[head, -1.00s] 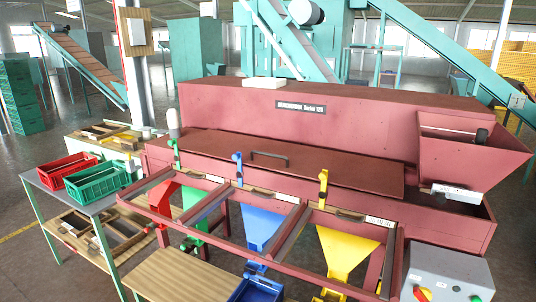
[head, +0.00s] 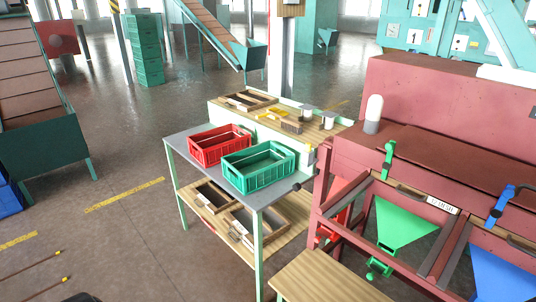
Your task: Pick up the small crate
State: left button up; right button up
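Two small crates stand side by side on a grey-topped table (head: 183,142) in the middle of the head view. One is a red crate (head: 212,151), and to its right and nearer stands a green crate (head: 262,178). Both are upright with open tops, and I cannot tell which one the task means. Neither of my grippers shows in the head view.
The dark red drum sorter (head: 440,150) with green and blue chutes stands at the right. A wooden board (head: 325,280) is in front of it. The table's lower shelf holds wooden trays (head: 255,222). Open floor (head: 120,225) lies left of the table.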

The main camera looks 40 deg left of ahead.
aim_at(250, 170)
jog(key=i+j, duration=0.1)
jog(key=j, duration=0.75)
jog(key=i+j+z, duration=0.1)
jog(key=j, duration=0.7)
jog(key=i+j, duration=0.1)
jog(key=j, duration=0.75)
jog(key=i+z, duration=0.05)
